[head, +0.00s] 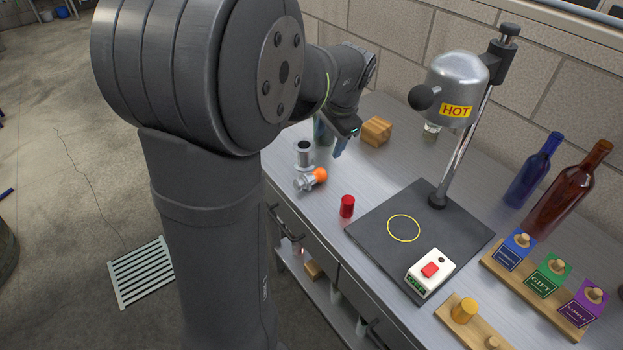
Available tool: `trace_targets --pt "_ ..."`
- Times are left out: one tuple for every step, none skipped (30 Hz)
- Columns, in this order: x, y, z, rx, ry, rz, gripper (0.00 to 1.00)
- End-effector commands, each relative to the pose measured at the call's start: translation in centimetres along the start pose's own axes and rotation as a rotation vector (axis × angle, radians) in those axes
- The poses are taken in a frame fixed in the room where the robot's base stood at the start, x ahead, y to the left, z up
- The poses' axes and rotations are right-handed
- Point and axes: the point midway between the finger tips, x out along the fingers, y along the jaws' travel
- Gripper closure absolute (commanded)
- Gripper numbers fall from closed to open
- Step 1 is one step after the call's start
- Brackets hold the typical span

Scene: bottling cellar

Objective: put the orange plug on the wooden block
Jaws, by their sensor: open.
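A bright orange rounded piece (320,175), which looks like the orange plug, is at the left edge of the bench. It touches a grey metal part lying on its side; I cannot tell whether they are one piece. The wooden block (376,131), light brown with dark lines, sits on the bench farther back, against no other object. My gripper (339,146) is just left of the block and beyond the orange piece, pointing down. It is open, with nothing seen between its fingers; my arm hides part of it.
A grey metal cup (304,153) stands behind the orange piece. A red cylinder (347,206) stands by the dark stand base (392,225) with the HOT heater (455,88). A yellow-orange cylinder (464,310) stands on a board at front right. Two bottles (535,170) stand at the right.

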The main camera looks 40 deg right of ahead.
Motion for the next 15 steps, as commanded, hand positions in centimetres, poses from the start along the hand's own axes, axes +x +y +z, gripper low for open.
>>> trace_targets --pt "1.1 0.0 0.1 -0.001 -0.004 0.003 0.45" --pt "1.8 0.0 0.1 -0.002 -0.005 0.004 0.45" --pt "2.7 0.0 0.1 -0.003 -0.005 0.004 0.45" --pt "3.4 0.0 0.2 -0.003 -0.006 0.005 0.45" --pt "4.1 0.0 0.2 -0.003 -0.006 0.005 0.45" --pt "4.9 0.0 0.2 -0.004 -0.006 0.004 0.45" --pt "5.6 0.0 0.1 -0.004 -0.005 0.004 0.45" --pt "6.3 0.0 0.2 -0.004 -0.006 0.005 0.45" --pt "7.1 0.0 0.2 -0.004 -0.005 0.004 0.45" --pt "7.7 0.0 0.2 -0.004 -0.006 0.005 0.45" --pt "8.3 0.0 0.2 -0.005 -0.005 0.004 0.45" --pt "8.9 0.0 0.2 -0.005 -0.005 0.005 0.45" --pt "9.4 0.0 0.2 -0.006 -0.004 0.004 0.45" --pt "9.8 0.0 0.1 -0.006 -0.004 0.004 0.45" --pt "10.2 0.0 0.1 -0.007 -0.003 0.004 0.45"
